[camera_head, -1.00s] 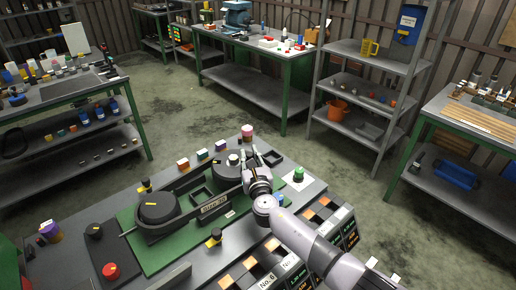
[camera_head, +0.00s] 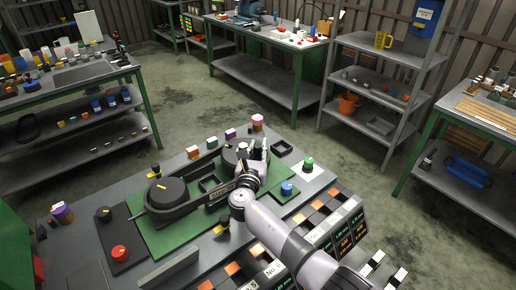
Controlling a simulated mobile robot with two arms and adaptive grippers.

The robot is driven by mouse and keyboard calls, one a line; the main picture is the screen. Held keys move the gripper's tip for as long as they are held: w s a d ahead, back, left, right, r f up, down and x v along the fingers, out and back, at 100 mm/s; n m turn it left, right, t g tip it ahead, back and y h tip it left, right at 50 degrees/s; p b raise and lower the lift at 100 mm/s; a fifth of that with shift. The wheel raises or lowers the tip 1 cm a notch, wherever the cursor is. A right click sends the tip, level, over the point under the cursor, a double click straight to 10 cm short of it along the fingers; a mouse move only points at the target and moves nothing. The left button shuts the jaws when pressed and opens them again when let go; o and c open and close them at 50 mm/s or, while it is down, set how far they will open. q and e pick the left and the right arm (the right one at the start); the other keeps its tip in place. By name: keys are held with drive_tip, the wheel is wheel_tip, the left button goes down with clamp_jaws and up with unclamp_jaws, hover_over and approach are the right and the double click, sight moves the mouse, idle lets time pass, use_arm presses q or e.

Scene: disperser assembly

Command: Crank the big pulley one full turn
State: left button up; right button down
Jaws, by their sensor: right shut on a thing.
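Two dark round pulleys sit on a green base plate (camera_head: 160,238) on the bench. The left pulley (camera_head: 168,190) has a yellow mark on top. The right pulley (camera_head: 230,160), with a pale crank knob (camera_head: 242,147) on top, is partly covered by my gripper. A dark belt or frame runs between them, with a labelled plate in front. My right gripper (camera_head: 255,150) is at the right side of the right pulley, its fingers shut at the crank knob; the exact contact is hidden. My left gripper is out of view.
A red button (camera_head: 120,253), a green knob (camera_head: 308,164) and a blue knob (camera_head: 287,188) stand around the plate. Small coloured blocks and a pink-topped jar (camera_head: 257,122) line the back edge.

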drive_tip(key=c, duration=1.7)
unclamp_jaws()
drive_tip(key=v, duration=1.2)
drive_tip(key=shift+c, duration=0.5)
